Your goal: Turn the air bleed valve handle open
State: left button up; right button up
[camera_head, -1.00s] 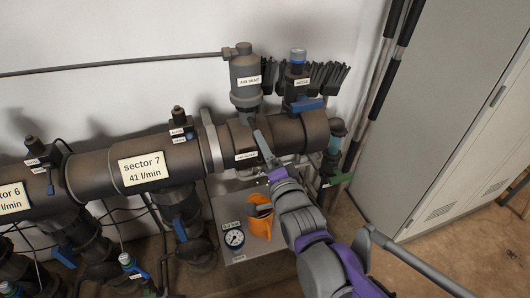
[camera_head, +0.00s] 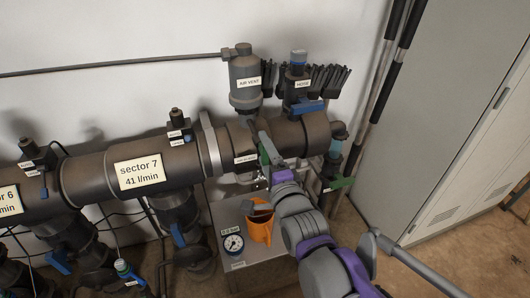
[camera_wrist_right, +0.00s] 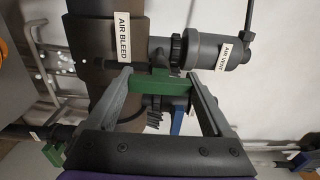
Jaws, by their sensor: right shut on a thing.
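In the right wrist view the handle (camera_wrist_right: 157,82) lies between the two grey fingers, below the "AIR BLEED" label (camera_wrist_right: 122,38). My right gripper (camera_wrist_right: 158,80) is shut on this handle. In the head view my right gripper (camera_head: 268,152) reaches up from the lower right and partly hides the valve. My left gripper is out of view.
The grey air vent (camera_head: 246,80) and a blue-handled valve (camera_head: 303,104) stand on the pipe above. A green-handled valve (camera_head: 340,183) is to the right. An orange jug (camera_head: 259,228) and a gauge (camera_head: 233,243) are below. A grey cabinet (camera_head: 435,110) stands at right.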

jog(key=o, duration=1.1)
jog(key=shift+o, duration=0.2)
jog(key=p+v, duration=0.1)
jog(key=v, duration=0.9)
jog(key=shift+s+p, duration=0.4)
jog(key=shift+d, duration=0.15)
